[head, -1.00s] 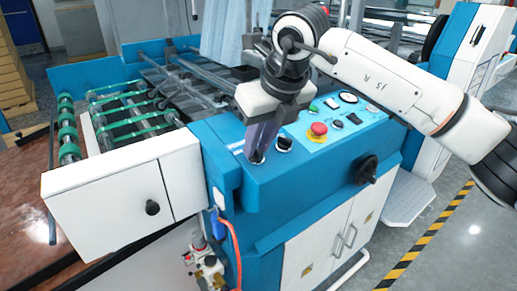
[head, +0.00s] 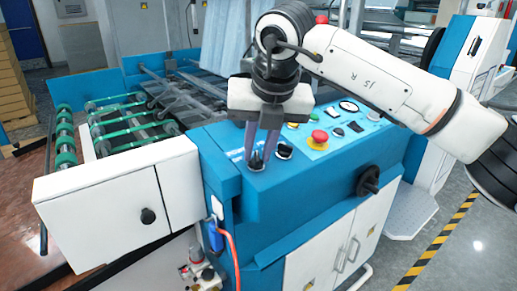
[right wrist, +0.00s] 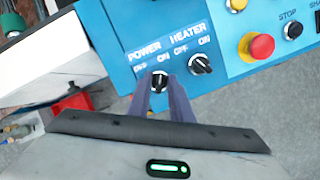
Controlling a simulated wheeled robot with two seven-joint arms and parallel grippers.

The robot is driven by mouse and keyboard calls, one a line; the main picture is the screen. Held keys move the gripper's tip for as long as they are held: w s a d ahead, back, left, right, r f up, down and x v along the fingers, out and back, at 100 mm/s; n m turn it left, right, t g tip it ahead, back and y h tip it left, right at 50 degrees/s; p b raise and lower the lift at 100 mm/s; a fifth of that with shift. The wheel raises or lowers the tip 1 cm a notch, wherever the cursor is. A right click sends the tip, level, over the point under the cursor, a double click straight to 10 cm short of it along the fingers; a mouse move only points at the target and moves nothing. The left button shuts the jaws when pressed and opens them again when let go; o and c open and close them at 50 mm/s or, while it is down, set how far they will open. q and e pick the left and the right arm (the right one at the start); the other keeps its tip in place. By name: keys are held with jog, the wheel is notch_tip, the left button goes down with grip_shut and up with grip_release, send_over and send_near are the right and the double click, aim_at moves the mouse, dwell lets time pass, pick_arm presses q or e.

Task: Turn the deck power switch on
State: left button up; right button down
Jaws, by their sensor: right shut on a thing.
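The power switch is a black rotary knob on the blue deck panel, under a "POWER" label with OFF and ON marks. It shows in the right wrist view (right wrist: 160,79) and in the head view (head: 256,163). My right gripper (head: 262,152) points down at it. Its two fingers (right wrist: 161,88) are shut on the knob from both sides. The fingers partly hide the knob, and I cannot tell for certain which mark it points to. My left gripper is not in view.
The heater knob (right wrist: 200,64) sits close to the right of the power switch. A red emergency button (head: 319,137) on a yellow ring is further right, with a black handwheel (head: 369,180) on the front face. Green-banded rollers (head: 120,115) lie to the left.

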jog(key=shift+r, duration=0.1)
jog(key=c, duration=1.9)
grip_release()
jog(key=shift+o, duration=0.2)
jog(key=v, duration=1)
jog(key=shift+s, duration=0.1)
